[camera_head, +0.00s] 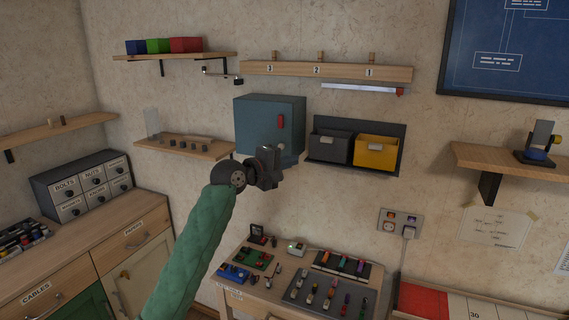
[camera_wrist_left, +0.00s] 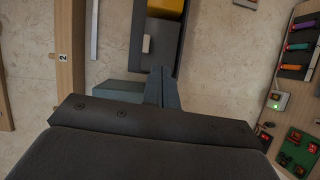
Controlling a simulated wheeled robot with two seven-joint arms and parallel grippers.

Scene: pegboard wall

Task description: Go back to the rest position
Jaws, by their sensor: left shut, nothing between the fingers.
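My left gripper (camera_head: 268,160) is raised in front of the wall, at the lower edge of the blue-grey cabinet (camera_head: 262,118) in the head view. It is shut and empty. My green-sleeved left arm comes up from the bottom of the picture. In the left wrist view my left gripper (camera_wrist_left: 161,88) shows its fingers together, pointing toward the bins. The cabinet has a red handle (camera_head: 281,121), and its door looks closed. Whether the gripper touches the cabinet, I cannot tell. My right gripper does not show.
A dark bin (camera_head: 330,146) and a yellow bin (camera_head: 376,152) hang right of the cabinet. A numbered peg rail (camera_head: 340,72) is above. Shelves (camera_head: 180,146) are to the left. A workbench (camera_head: 262,292) with trays of small parts stands below. Bare wall lies right of the bins.

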